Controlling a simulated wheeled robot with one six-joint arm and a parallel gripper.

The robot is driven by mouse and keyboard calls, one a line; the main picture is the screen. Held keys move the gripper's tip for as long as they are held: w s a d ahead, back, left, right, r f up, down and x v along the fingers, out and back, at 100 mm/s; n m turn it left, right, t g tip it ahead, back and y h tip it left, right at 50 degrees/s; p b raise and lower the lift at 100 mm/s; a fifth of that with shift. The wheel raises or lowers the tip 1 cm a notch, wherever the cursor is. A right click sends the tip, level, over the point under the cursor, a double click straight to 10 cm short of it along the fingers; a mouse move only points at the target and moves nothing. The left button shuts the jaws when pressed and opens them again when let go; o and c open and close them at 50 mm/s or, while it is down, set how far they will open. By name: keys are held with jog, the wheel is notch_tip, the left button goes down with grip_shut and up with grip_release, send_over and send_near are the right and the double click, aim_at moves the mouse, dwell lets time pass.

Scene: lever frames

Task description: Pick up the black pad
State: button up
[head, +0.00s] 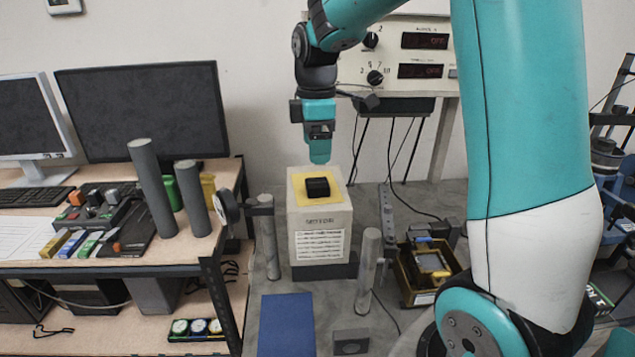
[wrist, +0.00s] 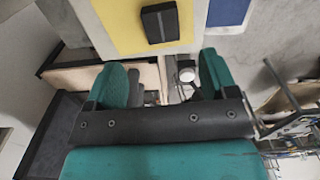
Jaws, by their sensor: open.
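The black pad (head: 318,187) is a small dark block. It lies on the yellow top of the white box marked MOTOR (head: 320,222). In the wrist view the black pad (wrist: 160,23) shows near the top edge, on the yellow patch (wrist: 186,43). My gripper (head: 320,150) is above the box and apart from the pad. In the wrist view its two teal fingers (wrist: 164,80) are spread, with nothing held between them. The pad lies beyond the fingertips in that view.
Grey upright posts (head: 368,270) stand beside the box. A blue mat (head: 286,325) lies in front of it. A workbench (head: 120,262) with monitors and tall grey cylinders is on the left. A yellow-edged crate (head: 428,272) is at the right. A panel with dials (head: 408,55) is behind.

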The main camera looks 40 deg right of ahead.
aim_at(317, 183)
jog(key=shift+s+f+p, duration=0.15)
jog(key=shift+f+p, duration=1.2)
jog(key=shift+f, duration=2.7)
jog(key=c, duration=1.1)
jog(key=shift+c, duration=0.8)
jog(key=shift+r, duration=0.15)
